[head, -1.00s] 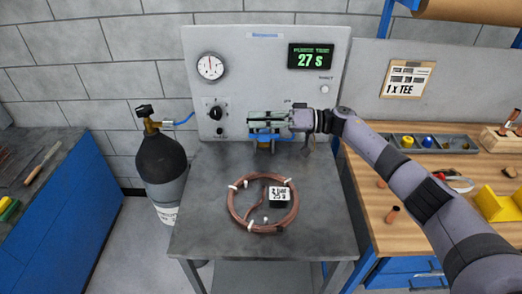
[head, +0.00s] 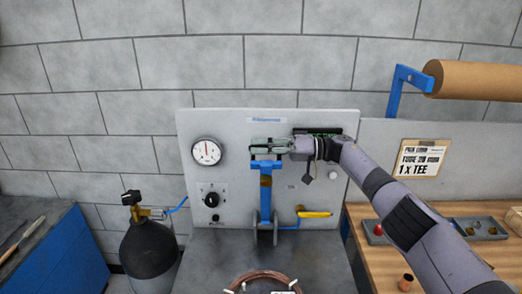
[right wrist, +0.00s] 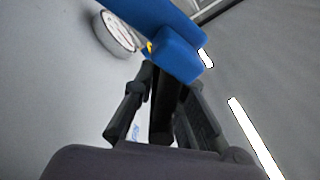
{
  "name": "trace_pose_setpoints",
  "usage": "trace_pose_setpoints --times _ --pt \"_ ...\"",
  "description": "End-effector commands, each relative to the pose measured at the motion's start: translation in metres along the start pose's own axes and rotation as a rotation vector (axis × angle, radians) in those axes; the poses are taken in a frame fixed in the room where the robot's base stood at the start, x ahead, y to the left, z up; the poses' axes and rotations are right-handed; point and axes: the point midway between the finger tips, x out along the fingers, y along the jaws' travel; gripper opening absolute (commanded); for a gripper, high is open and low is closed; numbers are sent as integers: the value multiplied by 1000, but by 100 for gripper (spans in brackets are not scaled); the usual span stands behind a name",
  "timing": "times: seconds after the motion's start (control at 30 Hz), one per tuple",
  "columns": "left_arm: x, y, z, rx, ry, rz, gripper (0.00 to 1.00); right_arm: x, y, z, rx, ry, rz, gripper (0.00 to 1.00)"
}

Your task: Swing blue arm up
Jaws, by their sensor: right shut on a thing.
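The blue arm (head: 266,185) stands roughly upright in front of the grey panel, rising from its pivot bracket (head: 265,228) at the bench. Its crossbar is at the top, just under my right gripper (head: 268,148). In the right wrist view the blue arm (right wrist: 172,38) fills the top, beyond my gripper's dark fingers (right wrist: 160,110). The exact contact is partly hidden. My left gripper does not show.
The panel (head: 235,130) carries a round gauge (head: 207,152) and a black knob (head: 212,199). A yellow lever valve (head: 314,214) sits right of the pivot. A copper coil (head: 262,283) lies on the grey bench. A gas cylinder (head: 150,250) stands left. My forearm covers most of the timer display.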

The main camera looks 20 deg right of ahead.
Motion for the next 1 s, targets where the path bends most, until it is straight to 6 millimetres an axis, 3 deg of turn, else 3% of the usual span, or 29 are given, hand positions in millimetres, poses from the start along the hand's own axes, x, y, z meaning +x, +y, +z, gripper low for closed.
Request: trace_pose_setpoints --times 0.5,0.53,0.8,1.0 --pt "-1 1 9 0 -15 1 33 0 1 0 -1 -2 2 0" --pt "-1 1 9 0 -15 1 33 0 1 0 -1 -2 2 14" --pt "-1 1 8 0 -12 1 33 0 0 0 -2 -1 1 32" --pt "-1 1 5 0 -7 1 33 0 0 0 -1 -1 1 33"
